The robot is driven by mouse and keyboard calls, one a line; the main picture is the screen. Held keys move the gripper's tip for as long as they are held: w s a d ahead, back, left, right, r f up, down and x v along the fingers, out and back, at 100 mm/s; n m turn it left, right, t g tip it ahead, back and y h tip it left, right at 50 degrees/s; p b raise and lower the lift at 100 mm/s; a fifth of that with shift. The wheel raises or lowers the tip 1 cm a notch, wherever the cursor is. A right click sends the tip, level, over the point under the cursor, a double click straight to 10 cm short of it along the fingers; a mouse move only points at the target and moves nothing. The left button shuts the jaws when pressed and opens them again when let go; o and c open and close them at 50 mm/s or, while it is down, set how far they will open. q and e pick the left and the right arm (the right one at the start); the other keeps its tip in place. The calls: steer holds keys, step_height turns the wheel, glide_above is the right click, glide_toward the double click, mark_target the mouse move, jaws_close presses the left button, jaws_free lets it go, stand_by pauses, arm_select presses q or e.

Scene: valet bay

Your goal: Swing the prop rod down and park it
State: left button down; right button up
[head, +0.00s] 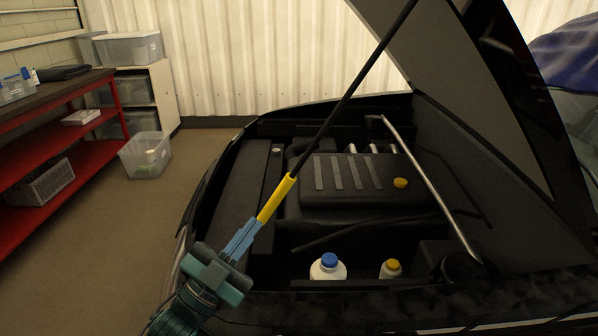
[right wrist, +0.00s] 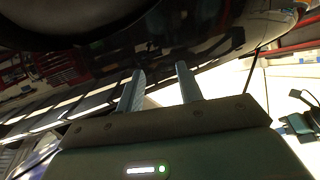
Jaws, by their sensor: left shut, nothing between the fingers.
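The long black prop rod (head: 338,110) slants from the open hood (head: 440,90) at the top down to a yellow sleeve (head: 275,198) near its lower end. My left gripper (head: 242,236) is shut, with its blue fingertips at the lower end of the yellow sleeve. The fingers hide how the rod ends there, and I cannot tell whether they touch it. A grey bar (head: 425,180) slants across the right of the engine bay; what it joins is unclear. My right gripper (right wrist: 158,92) shows in the right wrist view with its two fingers apart and nothing between them.
The engine cover (head: 345,180) has a yellow cap. A blue-capped bottle (head: 328,268) and a yellow-capped one (head: 391,269) stand at the bay's front. A red bench (head: 50,150) and clear bin (head: 145,155) are at left, with open floor between bench and car.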

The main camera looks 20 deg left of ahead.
arm_select(q)
steer(key=shift+s, duration=0.15)
arm_select(e)
steer(key=shift+s+a, duration=0.15)
steer(key=shift+s, duration=0.05)
arm_select(q)
steer(key=p, duration=0.3)
glide_toward(303, 160)
step_height(303, 160, up, 4)
steer(key=d, duration=0.2)
steer(key=w, duration=0.3)
steer(key=shift+f, duration=0.35)
steer(key=shift+w+f, duration=0.15)
steer(key=shift+w, duration=0.55)
arm_select(e)
steer(key=shift+s+d+r+m+g+h, duration=0.15)
steer(key=shift+d+m+g+h, duration=0.2)
steer(key=shift+d, duration=0.4)
